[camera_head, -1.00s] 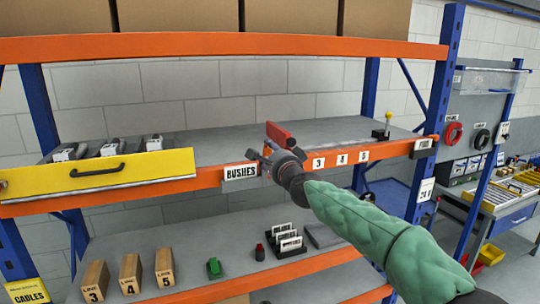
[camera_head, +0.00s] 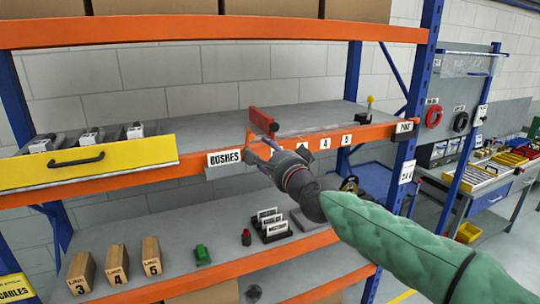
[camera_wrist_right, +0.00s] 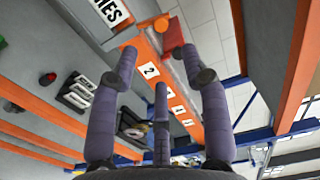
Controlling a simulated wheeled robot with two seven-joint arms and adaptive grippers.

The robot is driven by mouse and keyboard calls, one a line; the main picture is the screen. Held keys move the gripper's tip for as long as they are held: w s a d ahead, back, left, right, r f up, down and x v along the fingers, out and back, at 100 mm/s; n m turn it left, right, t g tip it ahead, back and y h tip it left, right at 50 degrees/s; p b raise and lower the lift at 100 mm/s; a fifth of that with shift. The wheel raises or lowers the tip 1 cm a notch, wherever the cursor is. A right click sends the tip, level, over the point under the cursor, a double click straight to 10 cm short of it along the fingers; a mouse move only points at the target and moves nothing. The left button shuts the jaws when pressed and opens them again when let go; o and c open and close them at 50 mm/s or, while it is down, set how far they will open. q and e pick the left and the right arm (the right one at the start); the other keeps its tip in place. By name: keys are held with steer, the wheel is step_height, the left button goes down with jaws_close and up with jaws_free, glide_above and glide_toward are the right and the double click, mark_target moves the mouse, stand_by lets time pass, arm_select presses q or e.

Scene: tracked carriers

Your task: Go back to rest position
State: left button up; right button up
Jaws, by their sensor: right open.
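My left gripper is not in view.
The orange shelf beam (camera_head: 375,132) runs close by my gripper. On the lower shelf stand wooden blocks (camera_head: 116,264), a green part (camera_head: 202,255) and a black rack (camera_head: 272,228). A blue upright (camera_head: 412,140) is at right.

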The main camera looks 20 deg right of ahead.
steer(key=shift+s, duration=0.4)
